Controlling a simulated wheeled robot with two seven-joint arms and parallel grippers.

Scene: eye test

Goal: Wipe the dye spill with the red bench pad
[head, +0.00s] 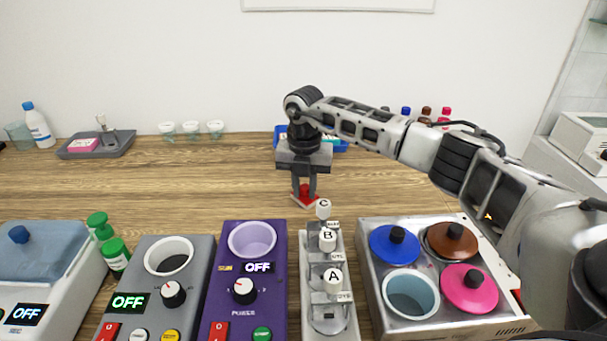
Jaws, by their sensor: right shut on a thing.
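My right gripper (305,186) points down over the middle of the wooden bench, behind the small lettered rack. It is shut on the red bench pad (303,198), whose red top shows between the fingers. The pad is low, at or close to the bench top; I cannot tell whether it touches. I see no dye spill; it may be hidden by the pad, the gripper or the devices in front. My left gripper is not in view.
A rack with knobs A, B and C (308,247) stands just in front of the pad. A purple device (279,290), a grey device (150,253) and a steel bath with coloured lids (371,262) line the front. A grey tray (118,148) lies back left. The bench left of my gripper is clear.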

